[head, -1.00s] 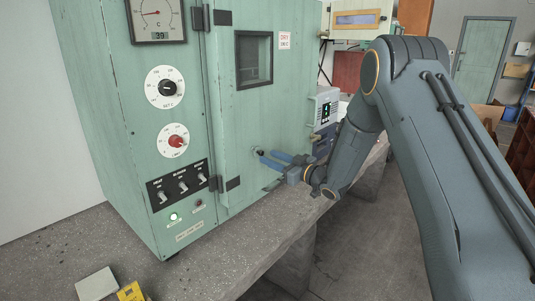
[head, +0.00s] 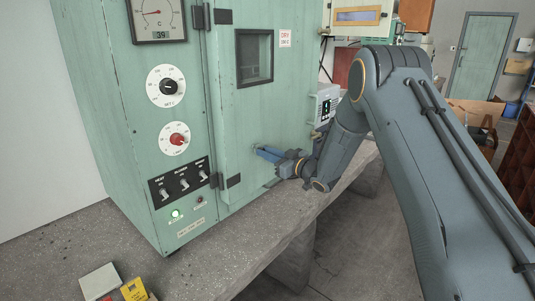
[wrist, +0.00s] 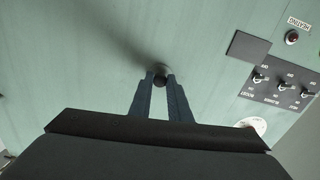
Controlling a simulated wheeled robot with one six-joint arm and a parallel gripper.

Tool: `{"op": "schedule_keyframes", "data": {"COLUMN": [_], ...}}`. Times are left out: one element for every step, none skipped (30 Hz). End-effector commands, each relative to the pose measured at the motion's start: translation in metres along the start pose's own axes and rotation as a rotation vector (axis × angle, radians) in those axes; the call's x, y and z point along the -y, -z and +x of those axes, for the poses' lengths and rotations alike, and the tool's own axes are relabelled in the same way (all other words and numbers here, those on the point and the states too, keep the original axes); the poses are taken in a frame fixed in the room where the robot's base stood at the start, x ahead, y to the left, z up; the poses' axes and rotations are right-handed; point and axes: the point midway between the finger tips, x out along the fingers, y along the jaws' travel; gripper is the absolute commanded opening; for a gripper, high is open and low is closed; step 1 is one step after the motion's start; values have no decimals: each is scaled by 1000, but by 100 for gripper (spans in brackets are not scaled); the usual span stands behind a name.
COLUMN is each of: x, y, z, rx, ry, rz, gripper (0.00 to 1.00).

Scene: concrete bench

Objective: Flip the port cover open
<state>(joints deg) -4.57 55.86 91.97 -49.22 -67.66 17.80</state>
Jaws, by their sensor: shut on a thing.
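The green oven's door (head: 232,110) is shut. The port cover is a small round piece low on the door, mostly hidden by my fingers in the head view. In the wrist view the port cover (wrist: 160,82) shows as a small dark round piece between my fingertips, close against the green surface. My gripper (head: 259,150) has its blue fingers at the door. In the wrist view my gripper (wrist: 160,77) is shut on this piece, its two fingers on either side. Whether the cover has turned on its hinge cannot be told.
The oven's left panel carries a dial gauge (head: 157,17), two round knobs and a switch plate (head: 181,182). A grey box (head: 327,104) stands at the right.

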Motion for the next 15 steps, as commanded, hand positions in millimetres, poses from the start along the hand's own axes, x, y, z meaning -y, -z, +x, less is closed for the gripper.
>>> {"op": "schedule_keyframes", "data": {"x": [0, 0, 1, 1, 1, 1, 1, 1, 1, 1, 1, 0, 0, 0, 0], "y": [0, 0, 0, 0, 0, 0, 1, 1, 1, 1, 1, 2, 3, 3, 4], "z": [1, 2, 2, 3, 3, 3, 4, 4, 4, 4, 5, 5, 5, 5, 6], "rx": [0, 0, -1, -2, -2, -3, -4, -5, -6, -7, -8, -10, -12, -14, -16], "ry": [-1, -1, -1, -1, -1, 0, 0, 0, 1, 1, 1, 1, 1, 1, 2], "rz": [-4, -8, -15, -22, -31, -46, -58, -73, -95, -113, -133, -162, -186, -210, -244], "gripper": [0, 0, 0, 0, 0, 0, 0, 0, 0, 0, 0, 0, 0, 0, 0]}}
